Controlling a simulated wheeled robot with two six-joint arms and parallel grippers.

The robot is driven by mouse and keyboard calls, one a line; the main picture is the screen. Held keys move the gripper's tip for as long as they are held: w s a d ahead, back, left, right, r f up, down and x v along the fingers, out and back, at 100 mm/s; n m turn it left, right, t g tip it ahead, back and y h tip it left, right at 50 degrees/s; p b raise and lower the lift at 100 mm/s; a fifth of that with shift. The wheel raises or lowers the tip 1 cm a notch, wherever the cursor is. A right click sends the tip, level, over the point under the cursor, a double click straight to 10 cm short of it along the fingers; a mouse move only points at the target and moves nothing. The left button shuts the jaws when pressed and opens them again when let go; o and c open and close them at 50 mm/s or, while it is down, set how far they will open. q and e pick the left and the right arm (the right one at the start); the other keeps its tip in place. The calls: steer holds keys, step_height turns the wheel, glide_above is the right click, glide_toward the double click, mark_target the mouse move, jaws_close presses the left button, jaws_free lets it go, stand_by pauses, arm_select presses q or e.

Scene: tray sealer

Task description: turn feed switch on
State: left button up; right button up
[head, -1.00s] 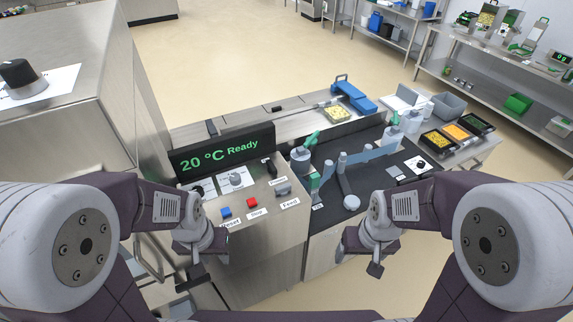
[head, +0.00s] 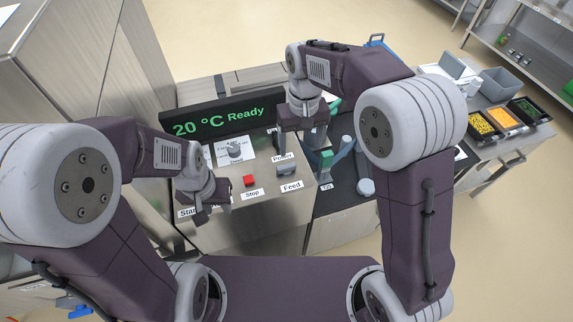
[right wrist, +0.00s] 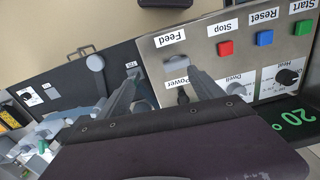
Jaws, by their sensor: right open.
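The feed switch (head: 287,170) is a small grey lever on the steel control panel, just above its "Feed" label. In the right wrist view it shows (right wrist: 173,68) between the "Feed" and "Power" labels. My right gripper (head: 302,140) is open, with its fingers pointing down at the panel just behind the feed switch. In the right wrist view its two fingers (right wrist: 165,88) stand apart, one on each side of the switch area, with nothing between them in grip. My left gripper (head: 201,214) hangs over the left front of the panel, covering the reset button; its jaw opening is unclear.
A red stop button (head: 249,181) is left of the feed switch. The black power switch (right wrist: 183,97) is close behind it. The display (head: 222,122) reads "20 °C Ready" along the back. A dark conveyor bed (head: 345,190) with a grey-blue guide lies to the right.

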mark_target(286, 166)
steer(key=shift+n, duration=0.4)
steer(key=a, duration=0.4)
steer(key=shift+w+f, duration=0.2)
steer(key=shift+f, duration=0.15)
steer(key=shift+a+r, duration=0.1)
steer(key=shift+s+f, duration=0.15)
steer(key=shift+f, duration=0.1)
steer(key=f, duration=0.8)
steer(key=shift+d+f, duration=0.25)
steer(key=c, duration=1.4)
